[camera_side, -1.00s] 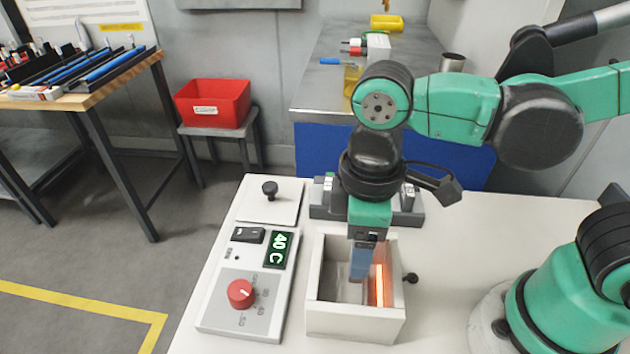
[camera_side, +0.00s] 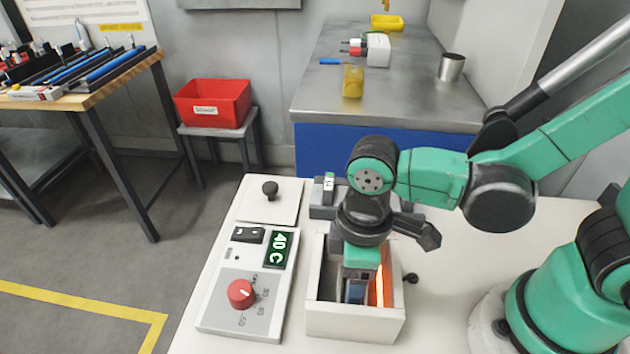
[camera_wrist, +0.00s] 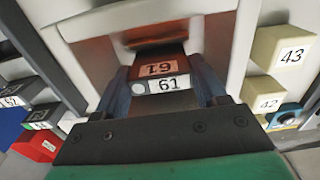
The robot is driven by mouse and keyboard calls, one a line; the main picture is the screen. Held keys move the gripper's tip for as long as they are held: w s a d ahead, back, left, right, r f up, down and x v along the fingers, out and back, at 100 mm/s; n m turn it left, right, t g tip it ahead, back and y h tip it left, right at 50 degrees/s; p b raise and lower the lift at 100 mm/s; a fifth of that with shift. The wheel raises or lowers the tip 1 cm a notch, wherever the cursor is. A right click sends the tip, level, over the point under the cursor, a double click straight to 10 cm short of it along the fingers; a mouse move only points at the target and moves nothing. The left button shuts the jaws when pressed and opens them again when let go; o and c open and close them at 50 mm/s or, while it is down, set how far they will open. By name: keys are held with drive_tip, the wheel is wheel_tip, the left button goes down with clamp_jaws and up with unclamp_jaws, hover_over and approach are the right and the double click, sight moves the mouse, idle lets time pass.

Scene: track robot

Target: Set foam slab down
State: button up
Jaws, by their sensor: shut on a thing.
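A dark slab marked 61 (camera_wrist: 165,101), which I take to be the foam slab, sits between the two blue fingers of my gripper (camera_wrist: 163,85) in the wrist view. The fingers are shut on it. In the side view my gripper (camera_side: 355,291) points down inside a white open-topped box (camera_side: 352,326). The slab cannot be made out there, hidden by the gripper and box walls. I cannot tell whether it touches the box floor. An orange glowing strip (camera_side: 379,286) lines the right side of the box, close beside my gripper.
Numbered pale blocks (camera_wrist: 283,47) show in the wrist view. The tabletop right of the box is clear.

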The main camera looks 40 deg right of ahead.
drive_tip(key=o, duration=1)
drive_tip(key=shift+f, duration=0.15)
drive_tip(key=shift+c, duration=0.2)
wheel_tip(320, 180, up, 12)
drive_tip(key=w+d+f+m+t, duration=0.1)
drive_tip(key=w+d+m+t, duration=0.2)
drive_tip(key=d, duration=0.3)
drive_tip(key=w+d+f+m+t, duration=0.1)
drive_tip(key=w+d+m+t, duration=0.2)
drive_tip(key=d+m, duration=0.3)
drive_tip(key=shift+w+d+f+t, duration=0.15)
drive_tip(key=shift+d+f+t, duration=0.1)
drive_tip(key=shift+t, duration=0.35)
